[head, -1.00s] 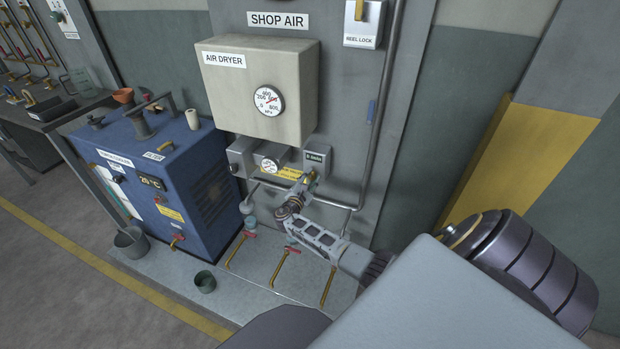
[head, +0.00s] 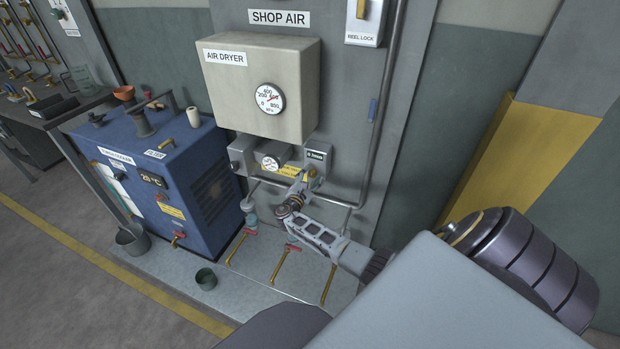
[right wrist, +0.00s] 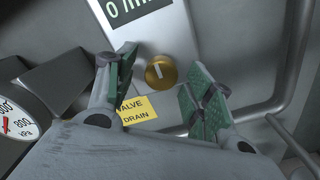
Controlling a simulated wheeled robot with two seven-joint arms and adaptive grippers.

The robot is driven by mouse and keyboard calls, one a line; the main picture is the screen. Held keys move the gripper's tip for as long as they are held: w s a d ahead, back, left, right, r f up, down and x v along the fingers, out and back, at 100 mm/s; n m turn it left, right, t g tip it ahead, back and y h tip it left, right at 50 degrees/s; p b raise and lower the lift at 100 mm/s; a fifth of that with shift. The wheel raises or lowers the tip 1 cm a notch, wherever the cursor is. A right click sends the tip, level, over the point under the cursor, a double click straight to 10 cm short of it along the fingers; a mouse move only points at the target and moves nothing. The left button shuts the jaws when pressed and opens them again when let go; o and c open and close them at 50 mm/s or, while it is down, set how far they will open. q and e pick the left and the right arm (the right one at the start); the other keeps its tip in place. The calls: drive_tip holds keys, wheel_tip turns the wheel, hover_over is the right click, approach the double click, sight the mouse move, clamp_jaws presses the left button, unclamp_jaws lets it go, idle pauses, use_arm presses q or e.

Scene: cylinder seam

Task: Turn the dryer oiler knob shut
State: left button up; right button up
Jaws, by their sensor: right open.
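The oiler knob (right wrist: 160,71) is a round brass knob with a pale line pointing nearly straight up. It sits on a light grey unit (right wrist: 168,40) with a small dark display, below the air dryer box (head: 230,85). My right gripper (right wrist: 163,88) is open, its green-padded fingers apart on either side of the knob in the picture. I see no finger touching the knob, and the depth gap is hard to judge. In the head view the right gripper (head: 303,183) is at the front of the unit and partly hides the knob. My left gripper is not in view.
A yellow drain valve label (right wrist: 137,111) and a pressure gauge (right wrist: 14,127) are close by at the left in the wrist view. A grey pipe (head: 383,110) runs down to the right. Several red-handled valves stand below. A blue machine (head: 160,185) stands left.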

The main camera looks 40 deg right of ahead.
drive_tip(key=v, duration=1.2)
drive_tip(key=shift+w+f+m, duration=0.1)
drive_tip(key=shift+m, duration=0.2)
idle(0.7)
